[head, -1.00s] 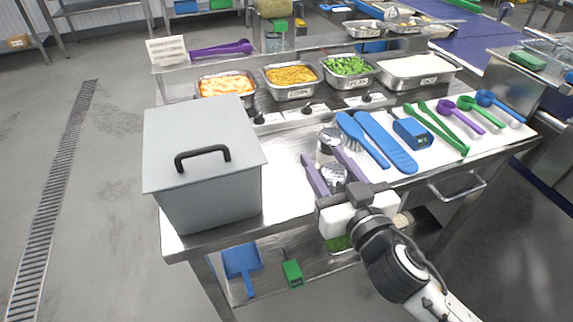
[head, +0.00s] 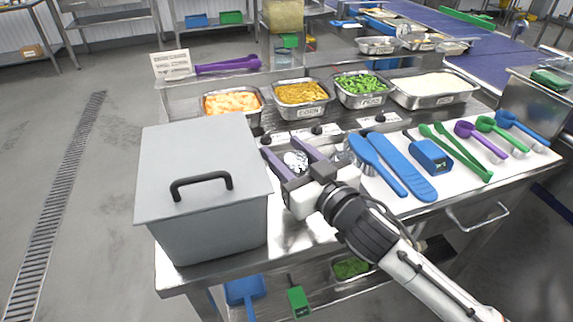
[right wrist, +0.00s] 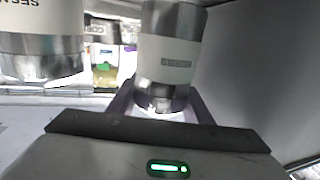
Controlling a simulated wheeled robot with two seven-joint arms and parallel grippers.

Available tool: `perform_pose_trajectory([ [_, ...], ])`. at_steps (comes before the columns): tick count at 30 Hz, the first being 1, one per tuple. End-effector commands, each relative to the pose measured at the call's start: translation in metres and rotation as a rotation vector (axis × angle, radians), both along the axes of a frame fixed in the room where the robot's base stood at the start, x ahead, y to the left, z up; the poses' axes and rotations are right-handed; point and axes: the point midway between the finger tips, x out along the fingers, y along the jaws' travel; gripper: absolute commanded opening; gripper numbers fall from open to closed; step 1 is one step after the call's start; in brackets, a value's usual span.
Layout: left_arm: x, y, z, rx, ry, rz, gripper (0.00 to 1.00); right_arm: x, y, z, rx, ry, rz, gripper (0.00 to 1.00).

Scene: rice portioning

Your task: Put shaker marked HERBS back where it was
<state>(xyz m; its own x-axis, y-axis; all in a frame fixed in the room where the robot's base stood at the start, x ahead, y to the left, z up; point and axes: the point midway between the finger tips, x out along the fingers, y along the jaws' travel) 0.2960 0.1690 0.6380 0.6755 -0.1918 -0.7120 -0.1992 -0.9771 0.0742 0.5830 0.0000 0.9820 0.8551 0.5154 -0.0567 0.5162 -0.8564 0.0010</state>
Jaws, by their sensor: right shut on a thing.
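My right gripper (head: 283,158) is shut on a shaker (head: 295,161) with a shiny metal top, beside the grey lidded box. In the right wrist view the held shaker (right wrist: 172,50) stands between the two fingers, with a white band and a small label too blurred to read. A second shaker (right wrist: 40,42), with letters that look like SESAME upside down, is at the left of that view, apart from the held one. In the head view this second shaker is mostly hidden by my gripper. My left gripper is not in view.
The grey lidded box (head: 203,175) stands close to the left of my gripper. Food pans, including corn (head: 303,112), line the back. A blue brush (head: 378,165), a blue paddle (head: 408,170) and a blue device (head: 431,156) lie on the white board to the right.

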Motion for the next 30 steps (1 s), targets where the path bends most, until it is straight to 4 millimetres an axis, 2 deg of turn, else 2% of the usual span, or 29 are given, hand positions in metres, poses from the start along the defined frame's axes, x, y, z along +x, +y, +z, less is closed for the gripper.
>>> perform_pose_trajectory([
  [3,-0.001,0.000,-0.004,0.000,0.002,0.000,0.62,0.000,0.000,-0.021,-0.001,0.003,0.000,0.21],
  [5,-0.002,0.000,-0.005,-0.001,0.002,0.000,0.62,-0.001,0.000,-0.027,0.000,0.002,0.000,0.21],
  [14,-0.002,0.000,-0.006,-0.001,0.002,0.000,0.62,-0.001,0.000,-0.029,0.000,0.000,0.001,0.21],
  [15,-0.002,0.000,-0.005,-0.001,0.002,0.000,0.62,-0.001,0.000,-0.030,0.000,0.001,0.001,0.48],
  [18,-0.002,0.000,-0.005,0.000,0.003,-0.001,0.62,-0.001,0.000,-0.029,-0.001,0.001,0.000,0.64],
  [27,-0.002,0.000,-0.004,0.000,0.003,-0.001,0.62,0.000,0.000,-0.027,-0.001,0.000,0.000,0.64],
  [30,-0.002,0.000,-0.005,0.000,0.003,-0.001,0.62,-0.006,-0.004,-0.029,-0.002,0.003,0.000,0.64],
])
